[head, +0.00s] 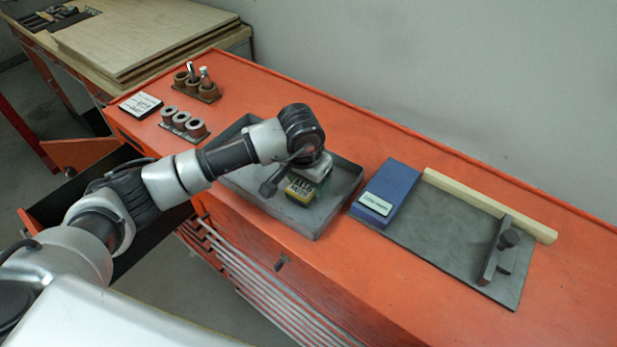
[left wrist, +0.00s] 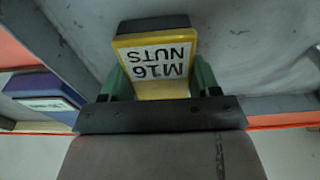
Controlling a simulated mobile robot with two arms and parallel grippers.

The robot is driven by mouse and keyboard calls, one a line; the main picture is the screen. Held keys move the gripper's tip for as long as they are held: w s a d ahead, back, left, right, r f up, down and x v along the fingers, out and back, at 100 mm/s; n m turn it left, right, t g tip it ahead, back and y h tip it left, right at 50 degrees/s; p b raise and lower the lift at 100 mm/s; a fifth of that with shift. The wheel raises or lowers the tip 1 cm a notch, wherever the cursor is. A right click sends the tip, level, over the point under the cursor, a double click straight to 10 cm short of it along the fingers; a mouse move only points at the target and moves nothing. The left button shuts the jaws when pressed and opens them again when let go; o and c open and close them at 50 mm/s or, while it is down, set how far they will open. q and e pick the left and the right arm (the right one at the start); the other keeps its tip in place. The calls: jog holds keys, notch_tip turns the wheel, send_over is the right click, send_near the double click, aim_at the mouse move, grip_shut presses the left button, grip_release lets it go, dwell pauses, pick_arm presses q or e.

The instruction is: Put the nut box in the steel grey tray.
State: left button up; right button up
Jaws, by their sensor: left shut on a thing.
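The nut box (left wrist: 153,62) is yellow and black with a white label reading "M16 NUTS". In the left wrist view it sits between the green fingertips of my left gripper (left wrist: 158,80), which is shut on it. In the head view the nut box (head: 301,189) shows under my left gripper (head: 312,172), inside the outline of the steel grey tray (head: 335,212). The tray's walls surround it in the picture. I cannot tell whether the box touches the tray floor. My arm hides part of the tray. My right gripper is not in view.
Right of the tray lies a blue box (head: 388,192) with a label, on a dark mat (head: 450,235) with a wooden strip (head: 487,205) and a dark metal tool (head: 497,250). Ringed holders (head: 184,122) stand at the left. The orange bench top (head: 560,290) is clear at the right.

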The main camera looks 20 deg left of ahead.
aim_at(304, 185)
pick_arm(q)
jog(key=shift+f, duration=0.1)
jog(key=o, duration=1.2)
jog(key=shift+r, duration=0.25)
notch_tip(304, 185, up, 12)
jog(key=s+b, duration=0.1)
jog(key=b, duration=0.2)
jog(key=shift+s+a+f+b, duration=0.15)
jog(key=shift+s+a+b, duration=0.15)
jog(key=shift+s+b, duration=0.1)
jog(key=shift+f, duration=0.1)
